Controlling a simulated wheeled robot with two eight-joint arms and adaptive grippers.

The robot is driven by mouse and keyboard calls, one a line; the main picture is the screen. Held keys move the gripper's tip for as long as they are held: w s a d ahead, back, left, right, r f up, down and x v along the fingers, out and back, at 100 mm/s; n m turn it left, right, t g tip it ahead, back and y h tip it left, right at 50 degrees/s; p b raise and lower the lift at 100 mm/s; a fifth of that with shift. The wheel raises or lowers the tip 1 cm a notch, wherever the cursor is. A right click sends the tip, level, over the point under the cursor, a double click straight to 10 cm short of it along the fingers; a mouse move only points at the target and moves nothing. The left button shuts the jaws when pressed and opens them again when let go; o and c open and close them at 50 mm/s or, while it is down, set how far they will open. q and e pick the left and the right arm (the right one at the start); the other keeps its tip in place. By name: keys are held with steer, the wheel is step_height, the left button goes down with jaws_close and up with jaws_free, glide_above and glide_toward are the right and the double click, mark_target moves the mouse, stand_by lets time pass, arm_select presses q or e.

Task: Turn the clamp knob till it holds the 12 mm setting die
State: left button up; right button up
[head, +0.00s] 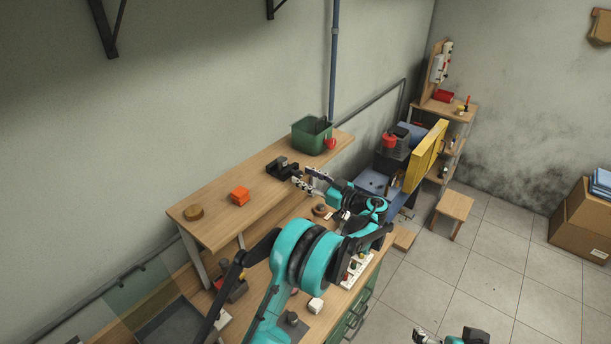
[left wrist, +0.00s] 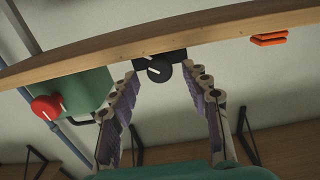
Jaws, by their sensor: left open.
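The black clamp (head: 283,168) sits on the raised wooden shelf. Its round black knob with a white pointer line (left wrist: 158,70) faces my left gripper in the left wrist view. My left gripper (head: 308,183) is open and empty at the shelf's front edge, beside the clamp. In the left wrist view the knob appears between the two fingertips (left wrist: 158,72); I see no contact. I cannot make out the 12 mm setting die or whether the clamp grips it. My right gripper (head: 426,337) shows only partly at the bottom edge of the head view, away from the shelf.
A green bin (head: 312,136) with a red knob (head: 330,144) stands right of the clamp. The shelf edge (left wrist: 225,32) crosses close to the fingertips. The lower bench holds several small items.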

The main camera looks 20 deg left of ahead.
arm_select(q)
steer(key=shift+w+a, duration=0.1)
steer(key=shift+a, duration=0.2)
jaws_close()
steer(key=m+b, duration=0.1)
steer(key=b, duration=0.1)
steer(key=m+b, duration=0.1)
steer(key=m, duration=0.1)
steer(key=shift+f+b, duration=0.25)
steer(key=shift+b, duration=0.15)
steer(key=shift+r+m, duration=0.2)
steer(key=shift+m, duration=0.4)
jaws_free()
